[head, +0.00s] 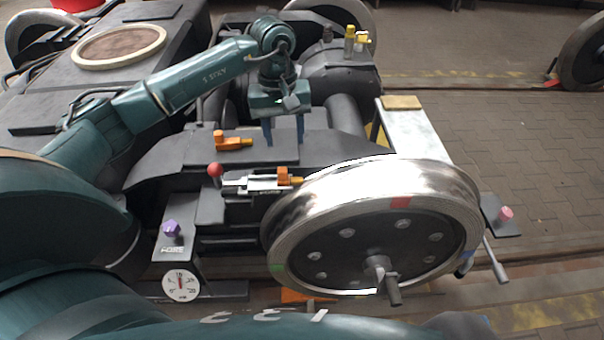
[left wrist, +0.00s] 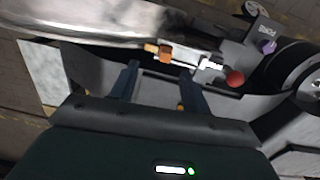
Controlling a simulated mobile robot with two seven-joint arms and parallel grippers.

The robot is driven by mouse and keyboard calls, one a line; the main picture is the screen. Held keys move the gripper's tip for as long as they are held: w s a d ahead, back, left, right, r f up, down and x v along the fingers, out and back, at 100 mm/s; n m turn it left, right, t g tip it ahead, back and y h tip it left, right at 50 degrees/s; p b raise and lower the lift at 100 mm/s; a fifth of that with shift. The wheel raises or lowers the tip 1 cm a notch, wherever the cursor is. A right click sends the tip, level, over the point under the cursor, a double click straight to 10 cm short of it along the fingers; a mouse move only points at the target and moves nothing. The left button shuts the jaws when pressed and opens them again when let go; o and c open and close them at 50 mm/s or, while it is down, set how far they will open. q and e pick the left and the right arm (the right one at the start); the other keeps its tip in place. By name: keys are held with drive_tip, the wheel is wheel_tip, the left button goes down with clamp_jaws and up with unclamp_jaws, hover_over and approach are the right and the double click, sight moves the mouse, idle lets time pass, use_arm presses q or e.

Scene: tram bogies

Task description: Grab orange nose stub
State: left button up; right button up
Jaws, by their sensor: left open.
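An orange stub (head: 229,142) with a yellowish tip lies on the dark bogie frame in the head view. A second orange piece (head: 290,178) is at the wheel end of a silver clamp (head: 255,184) with a red ball handle; the left wrist view shows this piece too (left wrist: 163,54). I cannot tell which of the two is the nose stub. My left gripper (head: 284,138) is open and empty, pointing down right of the first stub and above the clamp piece. In the left wrist view its fingers (left wrist: 160,69) are apart; a bit of orange (left wrist: 180,107) shows near one finger, mostly hidden.
A large steel wheel (head: 377,225) with a crank stands right of the clamp. A purple knob (head: 172,229) and a dial (head: 181,285) are at front left. A pale bench (head: 420,135) and a pink knob (head: 506,213) lie right.

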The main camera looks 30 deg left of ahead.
use_arm(q)
drive_tip(key=a, duration=0.2)
drive_tip(key=b, duration=0.1)
hover_over(282, 169)
drive_tip(key=shift+y, duration=0.4)
wheel_tip(282, 169, down, 6)
drive_tip(key=shift+s+f, duration=0.15)
drive_tip(key=shift+f, duration=0.05)
drive_tip(key=shift+f+b, duration=0.6)
drive_tip(key=shift+f, duration=2.5)
drive_tip(key=shift+r, duration=0.1)
clamp_jaws()
use_arm(e)
drive_tip(key=shift+w+a+f+n+g, duration=0.15)
drive_tip(key=shift+a+f+n, duration=0.1)
drive_tip(key=shift+f, duration=0.4)
drive_tip(key=shift+w+a+f+n+g, duration=0.15)
drive_tip(key=shift+f+n, duration=0.1)
drive_tip(key=shift+f, duration=0.35)
